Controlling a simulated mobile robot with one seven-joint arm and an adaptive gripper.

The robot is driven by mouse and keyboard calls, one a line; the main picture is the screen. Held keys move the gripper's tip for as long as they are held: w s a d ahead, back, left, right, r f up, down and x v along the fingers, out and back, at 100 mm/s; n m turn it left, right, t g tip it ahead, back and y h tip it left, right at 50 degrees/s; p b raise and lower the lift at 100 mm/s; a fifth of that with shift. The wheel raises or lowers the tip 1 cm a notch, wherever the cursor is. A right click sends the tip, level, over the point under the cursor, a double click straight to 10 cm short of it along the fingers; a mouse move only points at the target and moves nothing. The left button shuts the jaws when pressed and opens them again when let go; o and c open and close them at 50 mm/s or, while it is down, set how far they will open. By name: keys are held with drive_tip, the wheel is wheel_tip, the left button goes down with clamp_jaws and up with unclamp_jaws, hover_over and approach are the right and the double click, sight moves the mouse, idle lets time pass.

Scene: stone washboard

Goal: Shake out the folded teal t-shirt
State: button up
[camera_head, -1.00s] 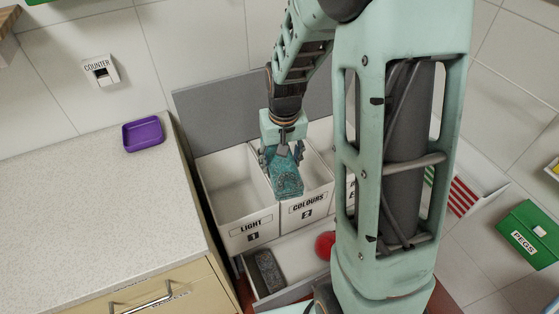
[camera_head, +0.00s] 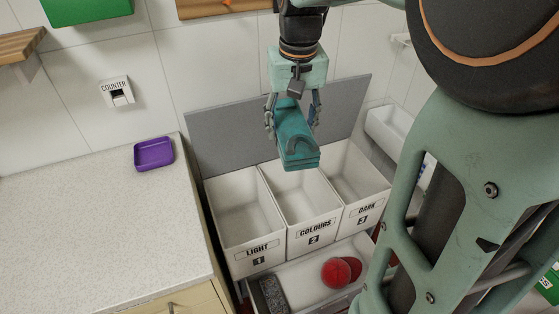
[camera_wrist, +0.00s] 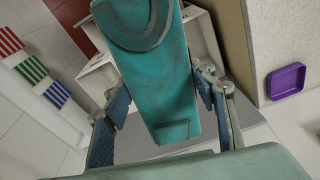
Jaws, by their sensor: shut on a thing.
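The folded teal t-shirt (camera_head: 298,150) hangs as a flat, folded bundle from my gripper (camera_head: 292,120), with its darker curved collar showing on the near end. My gripper is shut on it, one finger on each side. The shirt is held in the air above the bins, over the back of the colours bin as seen in the head view. In the wrist view the folded shirt (camera_wrist: 160,75) fills the middle between the two fingers, still in a neat rectangle.
Below stand three bins marked light (camera_head: 258,250), colours (camera_head: 315,228) and dark (camera_head: 366,210); their visible insides look empty. A red round thing (camera_head: 336,273) and a dark grey block (camera_head: 273,296) lie in the pull-out below. A purple tray (camera_head: 154,154) sits on the counter (camera_head: 95,225).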

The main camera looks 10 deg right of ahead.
wheel_tip(320, 180, down, 20)
wheel_tip(320, 180, up, 20)
drive_tip(key=shift+w+f, duration=0.1)
drive_tip(key=shift+f, duration=0.05)
drive_tip(key=shift+s+r, duration=0.2)
drive_tip(key=shift+r, duration=0.15)
wheel_tip(320, 180, down, 20)
